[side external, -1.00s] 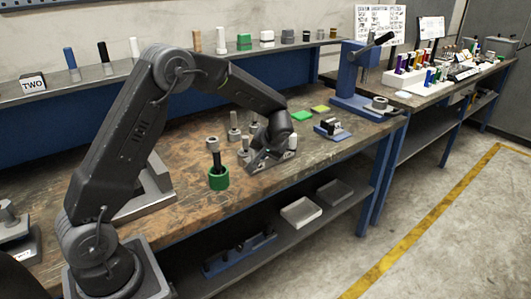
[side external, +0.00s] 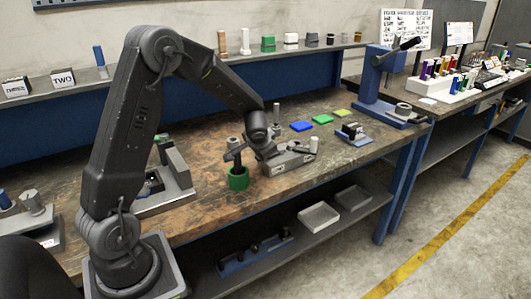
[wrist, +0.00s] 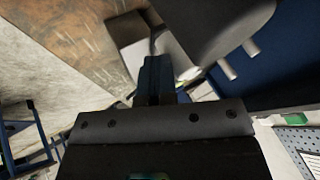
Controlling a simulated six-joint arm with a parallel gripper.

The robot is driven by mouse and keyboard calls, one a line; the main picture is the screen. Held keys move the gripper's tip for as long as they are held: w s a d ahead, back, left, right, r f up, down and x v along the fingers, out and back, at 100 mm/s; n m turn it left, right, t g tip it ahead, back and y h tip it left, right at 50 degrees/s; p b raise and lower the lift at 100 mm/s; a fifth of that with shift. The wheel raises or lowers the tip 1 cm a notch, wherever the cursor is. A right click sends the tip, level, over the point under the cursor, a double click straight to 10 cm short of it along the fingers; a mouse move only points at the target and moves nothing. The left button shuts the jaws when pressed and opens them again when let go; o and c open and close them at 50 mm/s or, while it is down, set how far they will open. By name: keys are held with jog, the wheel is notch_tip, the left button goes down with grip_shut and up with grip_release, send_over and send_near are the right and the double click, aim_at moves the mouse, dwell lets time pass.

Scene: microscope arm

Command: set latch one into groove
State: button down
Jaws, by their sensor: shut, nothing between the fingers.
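My gripper (wrist: 155,70) is shut and empty; its dark fingers lie together in the wrist view. In the side view, my wrist hangs low over the bench, close to the left end of a grey metal fixture (side external: 285,163). The fingertips are hard to make out there. The fixture has a sloped body and a light peg on its right part. A green cup (side external: 238,180) stands just left of it, with a dark rod in it. I cannot tell which piece is latch one, and no groove shows clearly.
Blue (side external: 302,126), green (side external: 322,119) and yellow (side external: 342,113) pads lie behind the fixture. A small blue-based holder (side external: 353,135) and a blue press (side external: 378,78) stand to the right. Bare bench lies in front. A grey stand (side external: 170,183) is at left.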

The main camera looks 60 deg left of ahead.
jog(key=shift+s+a, duration=0.15)
jog(key=shift+a, duration=0.2)
jog(key=shift+d, duration=0.1)
dwell(0.3)
jog(key=s+d+r, duration=0.5)
jog(key=d+r, duration=0.3)
jog(key=shift+s+d, duration=0.1)
dwell(0.3)
jog(key=s+d+r+h, duration=0.3)
jog(key=s+d+r, duration=0.1)
jog(key=s+d, duration=0.4)
jog(key=s+d+r+m+t+h, duration=0.1)
jog(key=s+d+r+h, duration=0.1)
jog(key=s+d, duration=0.6)
jog(key=shift+s+d+r+h, duration=0.3)
jog(key=shift+s+r+h, duration=0.1)
jog(key=shift+s+r, duration=0.6)
